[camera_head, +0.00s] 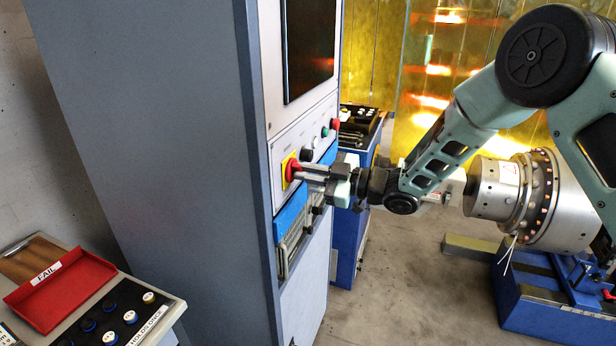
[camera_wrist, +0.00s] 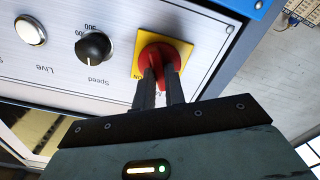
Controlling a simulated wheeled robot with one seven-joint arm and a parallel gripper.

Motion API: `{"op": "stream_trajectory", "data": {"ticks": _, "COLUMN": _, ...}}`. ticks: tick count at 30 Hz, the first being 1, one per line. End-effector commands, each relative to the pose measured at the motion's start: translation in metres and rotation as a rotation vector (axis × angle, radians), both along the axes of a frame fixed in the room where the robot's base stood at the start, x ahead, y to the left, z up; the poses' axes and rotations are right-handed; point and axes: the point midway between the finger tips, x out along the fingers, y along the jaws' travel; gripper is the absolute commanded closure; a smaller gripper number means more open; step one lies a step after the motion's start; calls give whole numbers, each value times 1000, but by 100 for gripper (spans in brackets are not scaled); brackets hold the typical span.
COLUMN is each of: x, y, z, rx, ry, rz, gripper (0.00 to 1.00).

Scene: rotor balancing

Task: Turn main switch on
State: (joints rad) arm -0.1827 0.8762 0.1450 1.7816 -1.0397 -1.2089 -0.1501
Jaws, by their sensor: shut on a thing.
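The main switch is a red rotary knob (camera_wrist: 150,58) on a yellow square plate (camera_wrist: 184,47), set in the cabinet's control panel. It also shows in the head view as a red knob (camera_head: 289,169) on its yellow plate. My gripper (camera_wrist: 162,78) is shut on the red knob, with a finger on each side of its handle. In the head view my gripper (camera_head: 303,172) reaches the panel from the right. Part of the word "ON" shows at the plate's edge in the wrist view; the fingers hide part of the knob and the lettering below.
The panel also has a black speed knob (camera_wrist: 94,47) and a white "Live" button (camera_wrist: 31,30). A tall grey cabinet (camera_head: 160,150) holds the panel and a dark screen (camera_head: 309,45). A metal rotor (camera_head: 540,200) stands at right. A red FAIL tray (camera_head: 62,290) lies at lower left.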

Motion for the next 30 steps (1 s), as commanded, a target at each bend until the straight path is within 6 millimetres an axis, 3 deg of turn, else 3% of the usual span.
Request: {"op": "stream_trajectory", "data": {"ticks": 30, "x": 3, "y": -2, "z": 1, "rx": 328, "ry": 903, "rz": -1, "gripper": 100}}
